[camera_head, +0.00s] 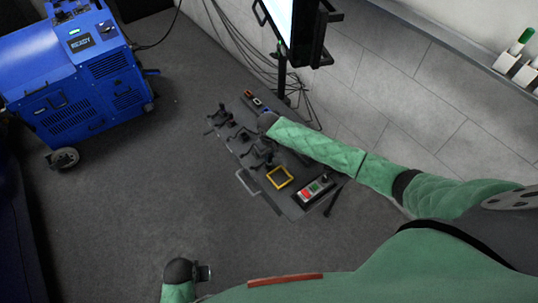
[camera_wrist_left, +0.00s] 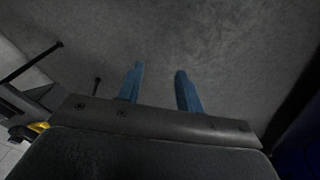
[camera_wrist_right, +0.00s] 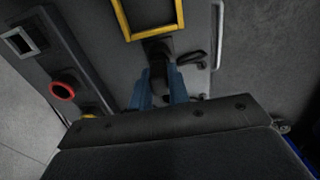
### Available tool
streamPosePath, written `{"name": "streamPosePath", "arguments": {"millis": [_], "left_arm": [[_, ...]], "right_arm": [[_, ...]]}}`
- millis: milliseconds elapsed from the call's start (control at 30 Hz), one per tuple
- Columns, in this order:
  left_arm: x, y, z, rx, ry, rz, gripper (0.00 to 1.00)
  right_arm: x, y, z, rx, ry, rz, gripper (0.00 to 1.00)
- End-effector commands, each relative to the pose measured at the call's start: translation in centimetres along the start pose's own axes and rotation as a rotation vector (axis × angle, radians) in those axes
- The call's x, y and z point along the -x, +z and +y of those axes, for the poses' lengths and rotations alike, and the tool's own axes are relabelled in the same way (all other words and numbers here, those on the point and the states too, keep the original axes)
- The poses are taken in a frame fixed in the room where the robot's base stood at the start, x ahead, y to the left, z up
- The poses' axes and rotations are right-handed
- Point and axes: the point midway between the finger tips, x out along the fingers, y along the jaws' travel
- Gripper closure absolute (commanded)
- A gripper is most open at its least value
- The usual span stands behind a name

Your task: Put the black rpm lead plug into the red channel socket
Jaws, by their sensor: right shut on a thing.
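My right gripper (camera_wrist_right: 159,88) is shut on a black plug-like piece (camera_wrist_right: 158,70), which I take to be the rpm lead plug. It is close above the dark board (camera_wrist_right: 108,50); fingers and wrist hide its lower part. A red ring, likely the red channel socket (camera_wrist_right: 61,90), lies on the board left of the gripper in the right wrist view, apart from the plug. In the head view my right forearm covers that part of the board. My left gripper (camera_wrist_left: 160,82) is open and empty above the floor, away from the board; it also shows in the head view (camera_head: 203,273).
A yellow square frame (camera_head: 279,177) and a box with red and green buttons (camera_head: 316,189) are on the board. Several black leads and clips (camera_head: 225,117) lie at its left. A blue machine (camera_head: 75,65) stands left; a screen stand (camera_head: 281,75) with hanging cables is behind.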

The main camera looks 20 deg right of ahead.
Motion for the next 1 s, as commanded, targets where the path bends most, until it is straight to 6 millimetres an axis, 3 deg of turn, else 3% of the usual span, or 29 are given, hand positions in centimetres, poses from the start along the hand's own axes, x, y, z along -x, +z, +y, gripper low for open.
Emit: {"name": "streamPosePath", "arguments": {"millis": [367,1000], "left_arm": [[-1.0,-0.4,-0.3,-0.002,-0.005,0.008,0.64],[-3.1,0.7,-0.5,-0.001,-0.006,-0.006,0.64]], "right_arm": [[0.3,0.0,0.0,0.0,0.0,0.0,1.0],[0.8,0.0,0.0,0.0,0.0,0.0,1.0]]}}
